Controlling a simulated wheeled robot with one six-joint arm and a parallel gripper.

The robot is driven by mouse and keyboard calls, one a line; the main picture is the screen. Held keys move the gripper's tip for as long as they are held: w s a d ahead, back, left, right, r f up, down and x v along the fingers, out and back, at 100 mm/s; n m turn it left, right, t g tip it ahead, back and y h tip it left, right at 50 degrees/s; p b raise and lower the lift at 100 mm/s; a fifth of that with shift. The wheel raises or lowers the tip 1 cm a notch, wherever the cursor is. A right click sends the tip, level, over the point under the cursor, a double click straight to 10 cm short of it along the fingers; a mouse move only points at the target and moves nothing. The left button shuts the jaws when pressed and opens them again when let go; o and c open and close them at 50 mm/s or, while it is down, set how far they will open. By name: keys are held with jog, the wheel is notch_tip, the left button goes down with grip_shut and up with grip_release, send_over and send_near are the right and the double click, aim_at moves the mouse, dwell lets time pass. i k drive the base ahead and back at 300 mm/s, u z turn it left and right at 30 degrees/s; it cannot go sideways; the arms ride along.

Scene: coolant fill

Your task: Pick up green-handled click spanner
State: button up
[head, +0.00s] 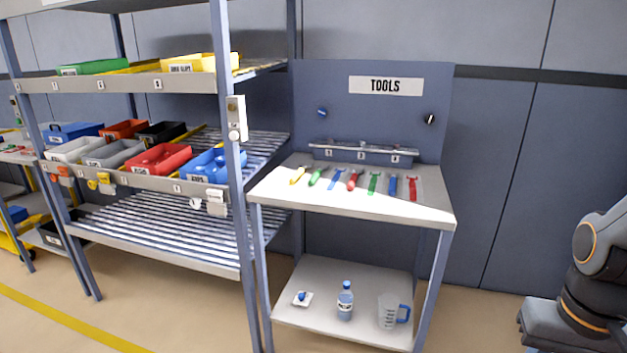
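Several coloured-handled tools lie in a row on the top of the tool table (300,200). Two of them have green: a green tool (316,177) near the left end, and a slimmer green tool (373,184) right of the middle. They are too small to tell which is the click spanner. Between them lie a blue tool (337,179) and a red tool (354,180). My gripper is not in view; only part of my arm shows at the right edge, well apart from the table.
A yellow tool (298,175) lies at the row's left end; a blue one (392,186) and a red one (412,188) at its right. A rail (360,152) stands behind. A bottle (345,300) and jug (392,311) stand below. A bin rack (236,130) adjoins at left.

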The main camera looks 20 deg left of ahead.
aim_at(312, 179)
jog(key=z, duration=0.15)
jog(key=k, duration=0.3)
jog(key=u, duration=1.1)
jog(key=i, duration=0.7)
jog(key=u, duration=0.7)
jog(key=i, duration=0.8)
jog(key=z, duration=0.15)
